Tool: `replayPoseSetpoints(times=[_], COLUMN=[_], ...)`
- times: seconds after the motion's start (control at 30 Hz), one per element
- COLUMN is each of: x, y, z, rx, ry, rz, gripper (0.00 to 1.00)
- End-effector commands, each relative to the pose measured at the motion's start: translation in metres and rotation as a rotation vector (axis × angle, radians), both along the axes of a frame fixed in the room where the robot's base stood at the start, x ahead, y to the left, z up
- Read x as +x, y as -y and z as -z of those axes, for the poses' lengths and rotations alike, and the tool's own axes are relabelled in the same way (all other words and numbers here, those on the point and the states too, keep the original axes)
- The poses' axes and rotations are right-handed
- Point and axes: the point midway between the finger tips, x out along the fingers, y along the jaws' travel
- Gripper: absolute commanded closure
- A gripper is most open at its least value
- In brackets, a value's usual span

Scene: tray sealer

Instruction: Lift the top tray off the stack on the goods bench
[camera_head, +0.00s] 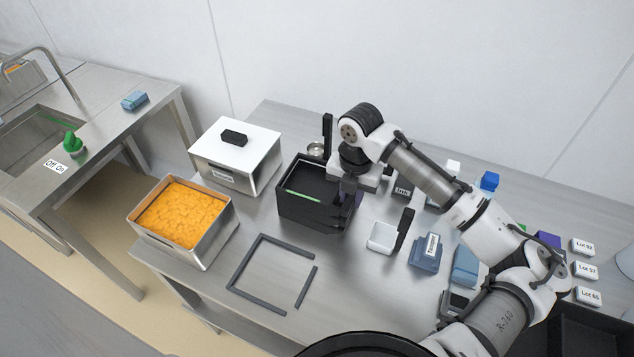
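A stack of black trays (305,211) stands near the middle of the steel goods bench (268,248). The top tray (288,192) is open, with a dark inside and a thin green strip along its left part. My gripper (349,200) points down at the right side of the stack, at its rim. The wrist and arm come in from the right and hide part of the stack's back right corner. The fingers are dark against the black trays, so I cannot tell whether they are open or shut, or touching the rim.
A steel container of orange food (183,215) and a white-lidded box (238,150) stand left of the stack. A dark frame (262,282) lies in front.

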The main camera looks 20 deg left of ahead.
Motion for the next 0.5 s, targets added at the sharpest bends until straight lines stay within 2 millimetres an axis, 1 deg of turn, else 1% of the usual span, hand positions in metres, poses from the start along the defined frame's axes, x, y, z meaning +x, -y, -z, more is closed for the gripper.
replayPoseSetpoints(times=[0.03, 0.17, 0.2, 0.5], x=[0.0000, 0.0000, 0.0000, 0.0001], y=[0.0000, 0.0000, 0.0000, -0.0001], z=[-0.0001, -0.0003, -0.0003, -0.0018], rx=[0.000, 0.000, 0.000, 0.000], ry=[0.000, 0.000, 0.000, 0.000], rz=[0.000, 0.000, 0.000, 0.000], gripper=[0.81, 0.98, 1.00, 1.00])
